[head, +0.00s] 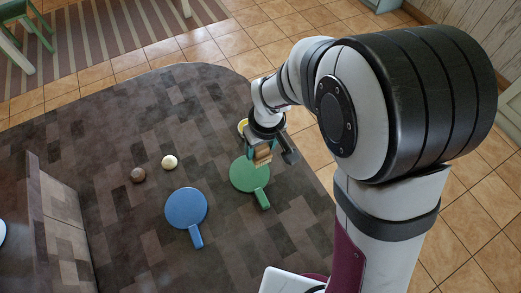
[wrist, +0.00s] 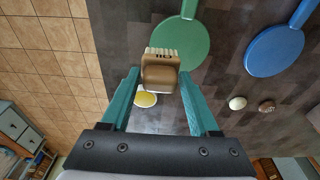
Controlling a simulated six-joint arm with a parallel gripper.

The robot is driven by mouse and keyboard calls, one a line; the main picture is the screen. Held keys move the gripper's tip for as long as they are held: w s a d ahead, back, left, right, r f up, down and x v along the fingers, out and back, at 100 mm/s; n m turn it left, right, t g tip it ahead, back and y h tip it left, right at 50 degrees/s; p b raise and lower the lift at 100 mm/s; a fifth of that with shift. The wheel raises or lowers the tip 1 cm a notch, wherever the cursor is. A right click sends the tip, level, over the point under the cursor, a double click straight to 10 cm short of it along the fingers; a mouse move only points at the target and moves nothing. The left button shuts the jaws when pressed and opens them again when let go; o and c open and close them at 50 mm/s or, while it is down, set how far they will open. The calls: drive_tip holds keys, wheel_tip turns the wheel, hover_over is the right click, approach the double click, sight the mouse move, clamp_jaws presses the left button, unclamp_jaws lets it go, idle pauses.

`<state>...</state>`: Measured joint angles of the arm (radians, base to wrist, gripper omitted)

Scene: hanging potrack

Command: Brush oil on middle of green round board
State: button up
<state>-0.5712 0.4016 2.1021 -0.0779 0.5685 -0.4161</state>
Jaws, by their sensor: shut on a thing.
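My gripper (wrist: 160,78) has teal fingers shut on a brush (wrist: 161,70) with a tan body and pale bristles. In the head view the brush (head: 263,156) hangs over the right part of the green round board (head: 246,177). In the wrist view the bristles point toward the green board (wrist: 183,42) and overlap its near edge. I cannot tell whether they touch it. A small dish with yellow oil (wrist: 145,99) sits near the board. In the head view the dish (head: 242,125) is partly hidden behind my gripper (head: 264,147).
A blue round board (head: 186,207) lies left of the green one. A cream round thing (head: 169,161) and a brown round thing (head: 138,175) lie farther left. The dark patterned table (head: 110,120) has clear room behind them, and its rounded edge is near my arm.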

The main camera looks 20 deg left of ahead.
sight(261, 147)
drive_tip(key=shift+r, duration=1.75)
drive_tip(key=shift+a, duration=0.1)
drive_tip(key=shift+f, duration=0.1)
